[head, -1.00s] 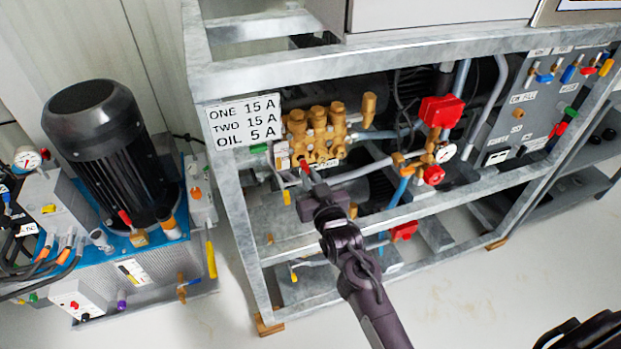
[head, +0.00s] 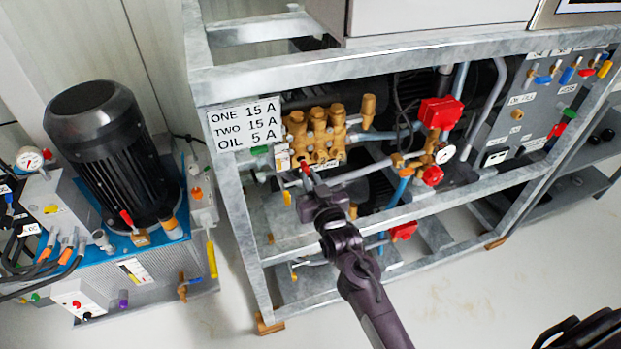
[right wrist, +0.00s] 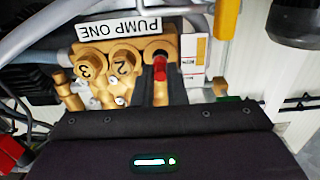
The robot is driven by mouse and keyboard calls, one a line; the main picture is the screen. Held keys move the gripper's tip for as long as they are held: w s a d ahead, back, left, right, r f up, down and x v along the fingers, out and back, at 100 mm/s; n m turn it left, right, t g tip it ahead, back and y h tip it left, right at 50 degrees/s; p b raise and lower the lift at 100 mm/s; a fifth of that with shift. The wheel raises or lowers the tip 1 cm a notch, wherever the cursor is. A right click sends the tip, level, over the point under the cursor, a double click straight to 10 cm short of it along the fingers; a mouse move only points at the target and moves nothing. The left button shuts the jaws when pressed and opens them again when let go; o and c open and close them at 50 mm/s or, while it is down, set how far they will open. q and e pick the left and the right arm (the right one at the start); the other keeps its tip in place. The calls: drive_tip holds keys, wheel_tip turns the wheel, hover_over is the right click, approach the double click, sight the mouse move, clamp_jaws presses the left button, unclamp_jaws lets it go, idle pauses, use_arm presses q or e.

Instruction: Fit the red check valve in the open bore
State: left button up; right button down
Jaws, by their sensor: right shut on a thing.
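The red check valve (right wrist: 159,67) is held between the two fingertips of my right gripper (right wrist: 157,85) in the right wrist view. It also shows as a small red spot in the head view (head: 305,168), just below the brass pump head (head: 318,138). In the right wrist view the pump head carries capped bores marked 3 (right wrist: 87,65) and 2 (right wrist: 122,62). The dark open bore (right wrist: 158,54) lies beside the 2 cap, directly behind the valve's tip. I cannot tell whether the tip has entered it. My left gripper is not in view.
A galvanised frame (head: 235,210) surrounds the pump, with a rail crossing below the pump head. A PUMP ONE label (right wrist: 124,27) sits beside the bores. Red-handled fittings (head: 440,112) and pipes stand to the right. A black motor (head: 105,140) stands at left.

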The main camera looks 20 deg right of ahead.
sight(305, 168)
drive_tip(key=shift+p, duration=0.35)
idle(0.6)
drive_tip(key=shift+w+b, duration=0.55)
drive_tip(key=shift+w, duration=1.35)
idle(0.8)
drive_tip(key=c, duration=1.4)
unclamp_jaws()
